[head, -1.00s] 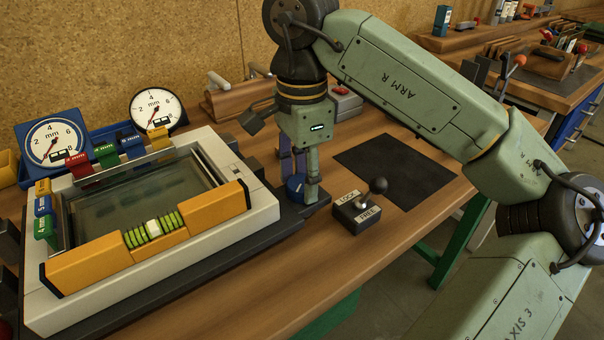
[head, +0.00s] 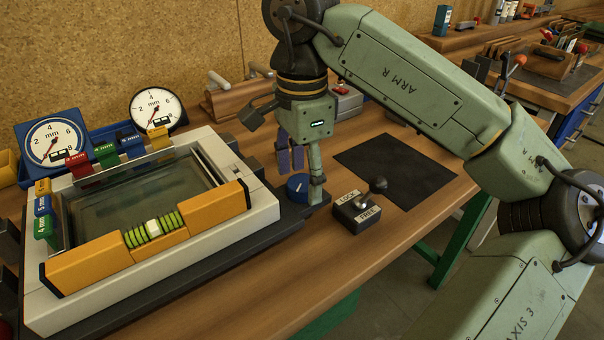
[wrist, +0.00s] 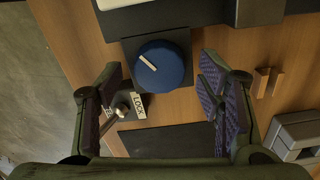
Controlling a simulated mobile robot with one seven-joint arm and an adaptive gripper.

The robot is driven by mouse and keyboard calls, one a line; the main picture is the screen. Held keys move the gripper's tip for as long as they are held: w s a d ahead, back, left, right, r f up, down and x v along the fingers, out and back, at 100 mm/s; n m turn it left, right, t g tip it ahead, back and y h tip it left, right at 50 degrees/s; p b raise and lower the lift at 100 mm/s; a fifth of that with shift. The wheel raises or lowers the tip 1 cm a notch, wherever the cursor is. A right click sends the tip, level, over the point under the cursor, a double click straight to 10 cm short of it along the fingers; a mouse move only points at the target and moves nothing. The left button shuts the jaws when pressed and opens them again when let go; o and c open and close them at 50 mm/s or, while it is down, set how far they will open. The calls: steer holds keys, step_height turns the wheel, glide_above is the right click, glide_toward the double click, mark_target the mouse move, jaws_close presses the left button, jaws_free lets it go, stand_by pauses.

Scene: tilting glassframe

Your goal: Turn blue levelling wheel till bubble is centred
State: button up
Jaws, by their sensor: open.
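The blue levelling wheel (head: 298,188) sits at the right end of the dark base, beside the glass frame. My gripper (head: 301,165) is open above the wheel. In the wrist view its two purple-padded fingers (wrist: 162,105) stand wide apart, on either side of and nearer than the wheel, not touching it. The yellow-green level vial (head: 153,229) lies in the orange bar on the frame's front edge. Its pale middle segment shows, but I cannot make out exactly where the bubble lies.
A lock/free lever (head: 376,187) stands on a small block right of the wheel, close to one finger in the wrist view. Two dial gauges (head: 157,110) stand behind the frame. A dark mat (head: 395,170) lies clear at the right.

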mark_target(303, 182)
step_height(303, 182, up, 12)
steer(key=shift+f, duration=0.25)
steer(key=shift+s, duration=0.1)
